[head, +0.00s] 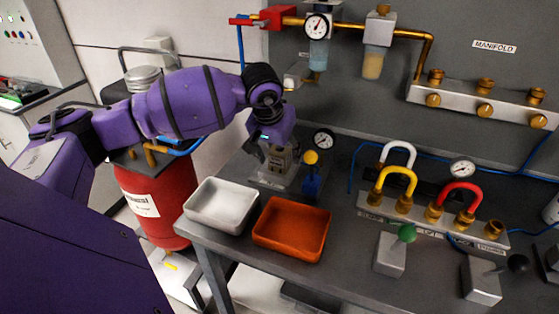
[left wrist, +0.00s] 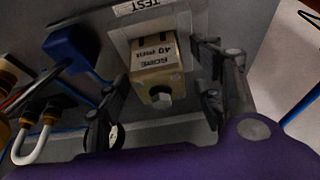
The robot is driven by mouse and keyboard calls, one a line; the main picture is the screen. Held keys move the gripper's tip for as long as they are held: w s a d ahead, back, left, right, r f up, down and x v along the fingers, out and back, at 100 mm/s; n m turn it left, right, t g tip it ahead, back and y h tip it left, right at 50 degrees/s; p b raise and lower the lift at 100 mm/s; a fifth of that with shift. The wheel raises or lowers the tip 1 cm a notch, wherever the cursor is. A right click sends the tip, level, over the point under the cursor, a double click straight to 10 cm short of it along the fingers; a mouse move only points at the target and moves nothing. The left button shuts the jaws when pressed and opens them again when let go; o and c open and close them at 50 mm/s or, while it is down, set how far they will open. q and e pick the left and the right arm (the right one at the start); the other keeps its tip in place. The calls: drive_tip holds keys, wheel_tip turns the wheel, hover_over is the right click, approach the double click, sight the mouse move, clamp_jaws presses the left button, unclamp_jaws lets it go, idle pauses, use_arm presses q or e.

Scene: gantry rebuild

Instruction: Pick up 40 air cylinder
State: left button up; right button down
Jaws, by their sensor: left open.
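The air cylinder (left wrist: 156,60) is a pale, boxy block with a round silver knob on its end. Its label reads "BORE 40 mm" upside down in the left wrist view. It sits on a grey plate marked TEST (left wrist: 145,5). My left gripper (left wrist: 160,98) is open, its fingers on either side of the cylinder. In the head view, my left gripper (head: 275,150) reaches down over the cylinder on the bench and partly hides it. I cannot tell whether the fingers touch it. My right gripper is not in view.
A white tray (head: 222,224) and an orange tray (head: 291,251) stand at the bench's front left. A blue valve with a yellow knob (head: 311,158) and a gauge (head: 324,139) stand close right of the gripper. Colored hoses (head: 397,178) lie further right. A red tank (head: 160,190) stands left.

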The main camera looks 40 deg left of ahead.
use_arm(q)
clamp_jaws()
drive_tip(key=shift+r, duration=0.1)
drive_tip(key=shift+r, duration=0.1)
idle(0.3)
